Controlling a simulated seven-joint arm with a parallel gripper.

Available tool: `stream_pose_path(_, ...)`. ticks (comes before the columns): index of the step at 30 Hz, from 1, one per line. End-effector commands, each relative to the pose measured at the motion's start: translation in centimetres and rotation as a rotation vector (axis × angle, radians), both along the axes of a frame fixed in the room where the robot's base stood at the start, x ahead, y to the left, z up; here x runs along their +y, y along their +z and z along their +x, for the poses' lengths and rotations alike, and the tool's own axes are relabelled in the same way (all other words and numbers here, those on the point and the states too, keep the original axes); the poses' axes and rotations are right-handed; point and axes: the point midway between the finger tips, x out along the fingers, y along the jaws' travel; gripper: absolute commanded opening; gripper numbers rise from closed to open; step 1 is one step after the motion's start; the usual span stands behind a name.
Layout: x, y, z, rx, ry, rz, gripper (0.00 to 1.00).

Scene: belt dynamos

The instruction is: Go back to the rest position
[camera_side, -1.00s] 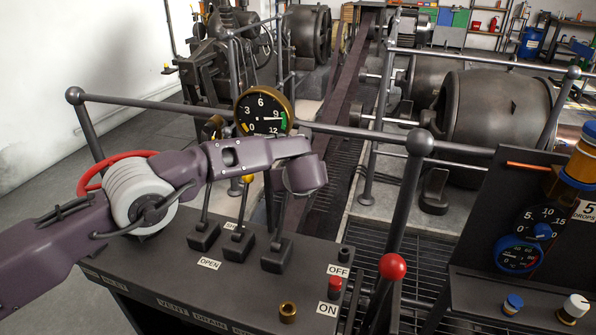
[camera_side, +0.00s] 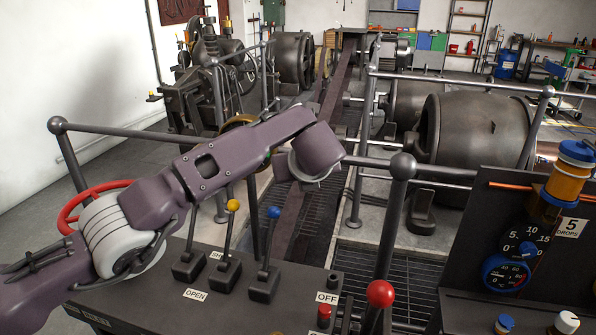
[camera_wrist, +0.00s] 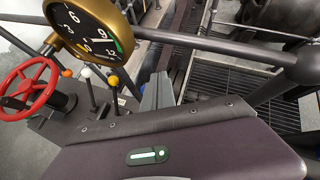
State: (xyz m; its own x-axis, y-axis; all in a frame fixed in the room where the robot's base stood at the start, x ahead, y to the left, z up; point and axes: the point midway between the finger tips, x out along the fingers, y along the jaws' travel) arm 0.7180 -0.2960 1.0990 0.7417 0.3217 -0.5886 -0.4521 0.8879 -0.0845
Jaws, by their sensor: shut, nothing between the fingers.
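In the wrist view, my gripper (camera_wrist: 157,92) shows as grey fingers that are shut and empty, beyond my purple hand with its green light. They point over the edge of the control desk, apart from the levers. In the side view, my arm is bent above the desk (camera_side: 125,305), and its far end hangs behind the levers near the rail. The fingers cannot be made out there. The round gauge (camera_wrist: 88,30) shows close by in the wrist view; in the side view my arm mostly covers it.
Levers with a yellow knob (camera_side: 233,205) and a blue knob (camera_side: 273,212) stand below my arm. A red handwheel (camera_side: 85,205) is behind it at left. A rail post (camera_side: 392,225) and a red ball (camera_side: 380,293) stand at right. Dynamos and a long belt lie beyond.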

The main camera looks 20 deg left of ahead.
Motion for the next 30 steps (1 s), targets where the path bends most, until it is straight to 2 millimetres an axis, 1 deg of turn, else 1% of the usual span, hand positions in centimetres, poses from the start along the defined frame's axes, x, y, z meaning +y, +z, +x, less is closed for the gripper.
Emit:
stream_pose_path(12,0.0,0.0,0.0,0.001,0.002,-0.001,0.0)
stream_pose_path(14,0.7,0.4,0.0,0.005,0.024,-0.017,0.0)
stream_pose_path(16,3.2,1.7,-0.2,0.023,0.108,-0.077,0.0)
stream_pose_path(17,4.7,2.7,-0.4,0.03,0.16,-0.124,0.0)
stream_pose_path(18,6.9,4.4,-0.8,0.031,0.244,-0.207,0.0)
stream_pose_path(20,10.6,7.3,-2.1,0.018,0.391,-0.368,0.0)
stream_pose_path(21,13.2,9.3,-3.6,0.005,0.503,-0.49,0.0)
stream_pose_path(23,16.7,11.9,-6.7,-0.012,0.67,-0.673,0.0)
stream_pose_path(24,18.6,13.2,-9.2,-0.026,0.78,-0.791,0.0)
stream_pose_path(25,20.0,14.1,-11.3,-0.036,0.861,-0.875,0.0)
stream_pose_path(26,21.1,14.8,-13.6,-0.048,0.943,-0.96,0.0)
stream_pose_path(27,22.5,15.5,-16.8,-0.062,1.052,-1.066,0.0)
stream_pose_path(29,24.0,15.9,-21.9,-0.09,1.213,-1.219,0.0)
stream_pose_path(30,24.6,15.7,-25.5,-0.11,1.322,-1.314,0.0)
